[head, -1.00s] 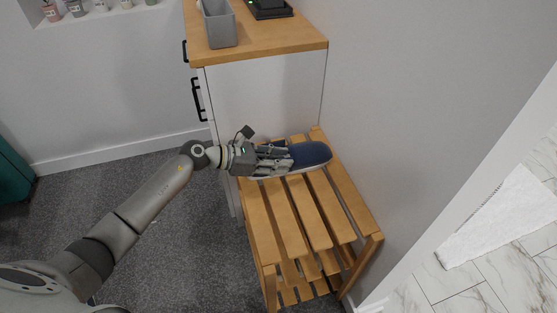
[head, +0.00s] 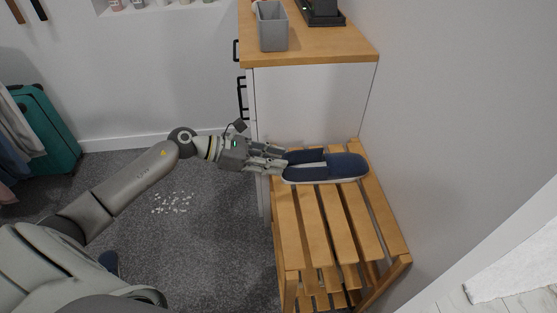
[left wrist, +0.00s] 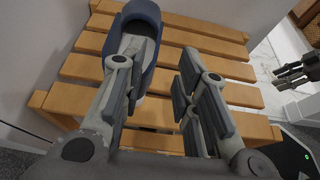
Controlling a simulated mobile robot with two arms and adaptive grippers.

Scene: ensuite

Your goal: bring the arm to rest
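My left arm (head: 125,190) reaches in from the left in the head view. Its gripper (head: 283,160) is at the near-left end of a blue slipper (head: 342,168) with a pale sole. The slipper lies on the slatted wooden bench (head: 352,232). In the left wrist view the two fingers (left wrist: 160,68) stand apart with bare slats between them. The slipper (left wrist: 146,14) lies beyond and partly behind the left finger; whether they touch is unclear. Dark fingers, apparently of my right gripper (left wrist: 292,73), show at the right edge of that view.
A white cabinet (head: 310,105) with a wooden top stands behind the bench, bearing a grey bin (head: 272,30). A wall closes the right side. A green suitcase (head: 50,130) stands far left.

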